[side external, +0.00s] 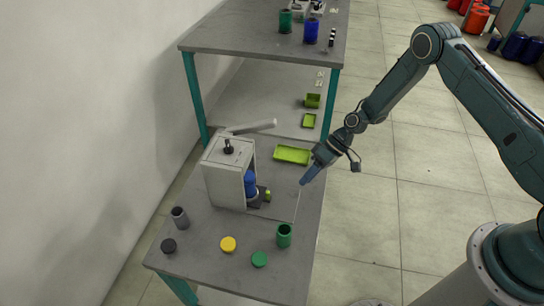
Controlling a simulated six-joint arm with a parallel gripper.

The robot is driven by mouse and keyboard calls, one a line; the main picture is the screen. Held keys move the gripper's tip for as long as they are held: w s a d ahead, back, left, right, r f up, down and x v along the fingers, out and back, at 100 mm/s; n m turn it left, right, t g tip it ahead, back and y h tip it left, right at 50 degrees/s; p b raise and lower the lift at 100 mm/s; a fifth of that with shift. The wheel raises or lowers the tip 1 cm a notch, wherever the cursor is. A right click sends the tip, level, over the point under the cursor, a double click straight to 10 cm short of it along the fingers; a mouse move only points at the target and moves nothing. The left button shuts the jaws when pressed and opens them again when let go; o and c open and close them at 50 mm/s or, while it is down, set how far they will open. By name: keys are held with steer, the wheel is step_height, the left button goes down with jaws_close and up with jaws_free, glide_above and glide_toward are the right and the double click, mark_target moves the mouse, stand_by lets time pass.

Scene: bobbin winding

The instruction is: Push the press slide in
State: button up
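The press (223,178) is a light grey box-shaped frame on the near table, with a lever on top that ends in a pale grey bar. Its dark press slide (257,200) sticks out of the open right side and has a small yellow-green end. A blue piece with a pale base sits at the slide's inner end, partly hidden by the press wall. My gripper (303,181) is to the right of the slide, above the table's right part, pointing down and left, apart from the slide. Its blue fingers look close together; whether they are shut is too small to tell.
A yellow-green tray (292,155) lies behind the gripper. A green cup (284,236), green lid (259,259), yellow lid (228,244), black lid (168,245) and grey cup (180,218) stand in front. The table between slide and gripper is clear. A taller table (250,42) stands behind.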

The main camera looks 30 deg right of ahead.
mark_target(269, 192)
steer(key=m, duration=0.2)
steer(key=s+m, duration=0.1)
steer(key=shift+a+m+t+y, duration=0.15)
steer(key=shift+m+t+y, duration=0.15)
steer(key=shift+m+y, duration=0.1)
steer(key=m, duration=0.3)
steer(key=shift+s+a+r+t+y, duration=0.15)
steer(key=shift+s+t+y, duration=0.15)
steer(key=m, duration=0.4)
steer(key=shift+s+a+r+t+y, duration=0.1)
steer(key=shift+s+r+t+y, duration=0.05)
steer(key=shift+s+t+y, duration=0.2)
steer(key=m, duration=0.3)
steer(key=shift+s+r+m+t+y, duration=0.2)
steer(key=shift+r+m+t+y, duration=0.05)
steer(key=shift+m+t, duration=0.1)
steer(key=m, duration=0.3)
steer(key=r+m+t, duration=0.1)
steer(key=m, duration=0.1)
steer(key=shift+s+m+y, duration=0.25)
steer(key=shift+m+y, duration=0.05)
steer(key=shift+m, duration=0.05)
steer(key=m, duration=0.2)
steer(key=m+t, duration=0.1)
steer(key=m, duration=0.1)
steer(key=r+m+t, duration=0.1)
steer(key=m, duration=0.2)
steer(key=shift+s+d+y, duration=0.15)
steer(key=shift+d+y, duration=0.15)
steer(key=shift+d, duration=0.1)
